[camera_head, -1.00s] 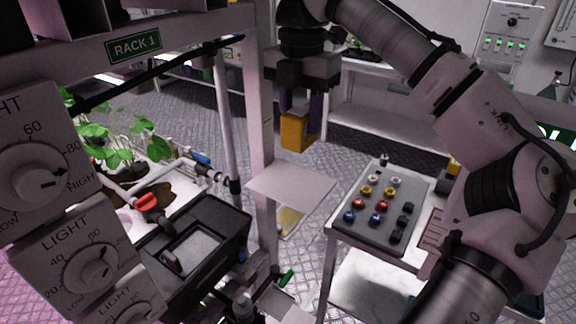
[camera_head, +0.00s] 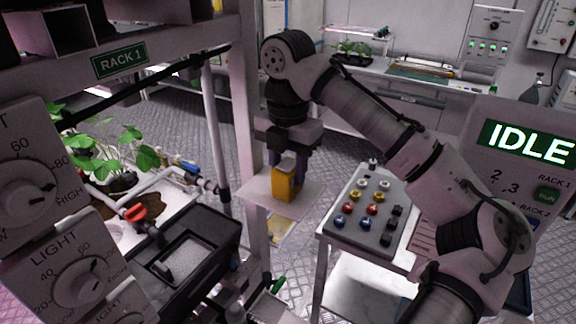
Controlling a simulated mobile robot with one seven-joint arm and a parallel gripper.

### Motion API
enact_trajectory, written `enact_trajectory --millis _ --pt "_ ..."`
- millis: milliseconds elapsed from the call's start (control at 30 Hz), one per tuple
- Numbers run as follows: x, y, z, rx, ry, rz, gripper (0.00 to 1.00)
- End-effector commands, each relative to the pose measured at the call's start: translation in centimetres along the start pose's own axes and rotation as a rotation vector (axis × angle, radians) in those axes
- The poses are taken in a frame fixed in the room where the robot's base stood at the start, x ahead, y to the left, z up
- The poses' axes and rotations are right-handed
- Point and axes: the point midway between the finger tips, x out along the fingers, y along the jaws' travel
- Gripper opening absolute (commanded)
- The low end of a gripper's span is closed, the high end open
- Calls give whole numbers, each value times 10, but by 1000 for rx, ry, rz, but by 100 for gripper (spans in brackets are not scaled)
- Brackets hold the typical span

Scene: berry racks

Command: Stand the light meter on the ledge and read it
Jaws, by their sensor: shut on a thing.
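The light meter (camera_head: 284,184) is a small yellow block with a paler side. My gripper (camera_head: 287,172) is shut on it from above, with dark fingers on either side. The meter is upright, and its lower end shows against the pale square ledge (camera_head: 262,193) beside the rack post. I cannot tell whether its base touches the ledge or is slightly above it. Any reading on the meter is not visible from here.
The rack post (camera_head: 247,120) stands close on the left of my gripper. A grey button panel (camera_head: 362,222) on a cart is at the right. A black box (camera_head: 185,250), a strawberry plant (camera_head: 110,155) and light dials (camera_head: 82,280) are at the left. A screen (camera_head: 525,143) reads IDLE.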

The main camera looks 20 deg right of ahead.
Motion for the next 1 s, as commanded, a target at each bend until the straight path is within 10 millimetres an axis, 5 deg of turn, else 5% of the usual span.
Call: enact_trajectory --millis 133,167,300,700,1000 --pt "3 0 0 -1 1 1 8" --pt "3 0 0 0 1 0 42" --pt "3 0 0 0 1 0 60" --pt "-4 0 1 2 -2 0 60" --pt "-54 0 0 4 -5 0 60"
